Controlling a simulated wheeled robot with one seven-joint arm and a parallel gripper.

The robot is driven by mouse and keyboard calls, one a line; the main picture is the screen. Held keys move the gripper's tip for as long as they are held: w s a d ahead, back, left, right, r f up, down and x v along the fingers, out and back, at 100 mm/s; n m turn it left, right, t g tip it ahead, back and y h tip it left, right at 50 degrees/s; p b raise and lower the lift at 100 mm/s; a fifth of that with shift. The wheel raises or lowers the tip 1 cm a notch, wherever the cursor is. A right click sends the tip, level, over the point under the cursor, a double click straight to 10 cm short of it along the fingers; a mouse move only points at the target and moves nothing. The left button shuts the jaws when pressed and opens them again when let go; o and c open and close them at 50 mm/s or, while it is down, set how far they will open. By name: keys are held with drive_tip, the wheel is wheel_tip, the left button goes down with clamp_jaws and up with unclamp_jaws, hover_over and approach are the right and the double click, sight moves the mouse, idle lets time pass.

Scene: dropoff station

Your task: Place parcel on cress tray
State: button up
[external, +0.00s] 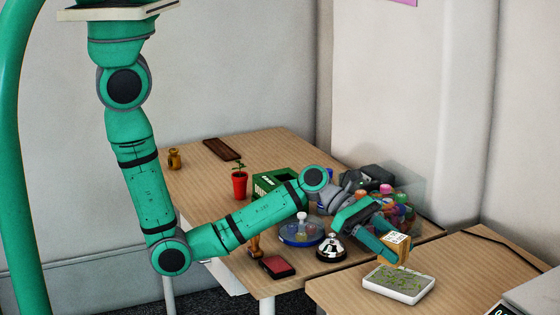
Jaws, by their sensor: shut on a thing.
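The parcel (398,244) is a small tan cardboard box with a white label. My gripper (388,253) is shut on it. It is held above the back edge of the cress tray, slightly tilted; the exact gap beneath it is hard to tell. The cress tray (371,284) is a shallow white tray with green sprouts, lying on the right-hand table (480,265). Part of the parcel's left side is hidden by my gripper.
A clear bin (418,190) of colourful bottles is behind my gripper. A dark red box (278,267) lies near the left table's front edge. The right table's middle is clear.

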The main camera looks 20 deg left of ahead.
sight(404, 286)
drive_tip(key=shift+w+d+f, duration=0.2)
drive_tip(key=shift+d+f, duration=0.4)
drive_tip(key=shift+f, duration=0.15)
drive_tip(key=shift+w+d+f, duration=0.2)
drive_tip(key=shift+d+f, duration=0.35)
drive_tip(key=shift+f, duration=1.5)
drive_tip(key=shift+f, duration=0.15)
drive_tip(key=o, duration=1.3)
drive_tip(key=shift+w+a, duration=0.1)
drive_tip(key=shift+a, duration=0.1)
drive_tip(key=v, duration=1.1)
drive_tip(key=shift+w+a+r, duration=0.15)
drive_tip(key=shift+a+r, duration=0.1)
drive_tip(key=shift+a, duration=0.05)
